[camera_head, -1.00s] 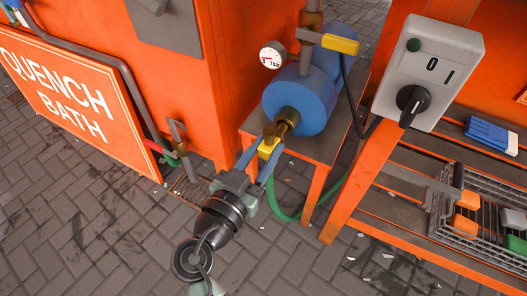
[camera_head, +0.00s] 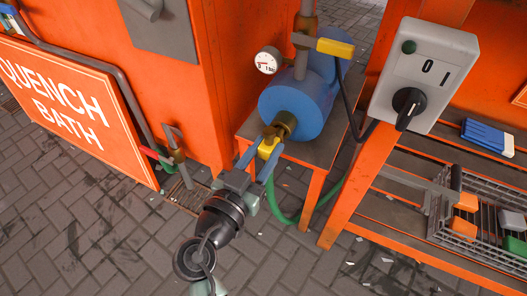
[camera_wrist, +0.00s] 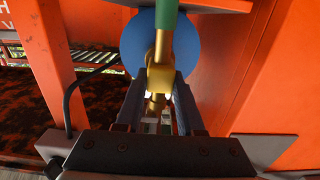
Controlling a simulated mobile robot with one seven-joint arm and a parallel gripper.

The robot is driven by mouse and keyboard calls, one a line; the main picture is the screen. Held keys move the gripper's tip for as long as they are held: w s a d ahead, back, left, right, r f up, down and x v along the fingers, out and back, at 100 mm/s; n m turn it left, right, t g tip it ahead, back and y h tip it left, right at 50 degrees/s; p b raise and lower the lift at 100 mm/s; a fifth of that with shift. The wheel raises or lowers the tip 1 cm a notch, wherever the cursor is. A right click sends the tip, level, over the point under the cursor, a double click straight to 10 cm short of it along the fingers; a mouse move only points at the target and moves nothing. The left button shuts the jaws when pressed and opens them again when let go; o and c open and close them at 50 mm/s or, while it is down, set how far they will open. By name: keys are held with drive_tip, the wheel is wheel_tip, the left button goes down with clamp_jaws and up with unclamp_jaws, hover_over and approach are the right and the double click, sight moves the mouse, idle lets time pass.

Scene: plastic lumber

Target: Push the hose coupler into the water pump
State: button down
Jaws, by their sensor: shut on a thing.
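The water pump (camera_head: 292,106) is a blue drum on an orange stand, with a brass port (camera_head: 285,122) facing me. The yellow hose coupler (camera_head: 268,148) is between the fingers of my gripper (camera_head: 262,165), right in front of the brass port. In the wrist view my gripper (camera_wrist: 158,100) is shut on the yellow coupler (camera_wrist: 160,77), with brass parts above and below it and the blue pump (camera_wrist: 130,45) behind. The green hose (camera_head: 285,216) hangs below my gripper. Whether the coupler is seated in the port is hidden.
A switch box (camera_head: 426,75) stands on the right frame. The orange quench bath (camera_head: 170,80) is close on the left. A wire basket (camera_head: 475,238) is at the lower right.

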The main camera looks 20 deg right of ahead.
drive_tip(key=shift+b+x, duration=0.3)
drive_tip(key=shift+x, duration=0.65)
drive_tip(key=shift+c, duration=2.2)
unclamp_jaws()
drive_tip(key=shift+r, duration=0.1)
drive_tip(key=shift+o, duration=0.3)
drive_tip(key=o, duration=0.4)
drive_tip(key=shift+b+v, duration=0.65)
drive_tip(key=shift+v, duration=2.85)
drive_tip(key=shift+f, duration=0.2)
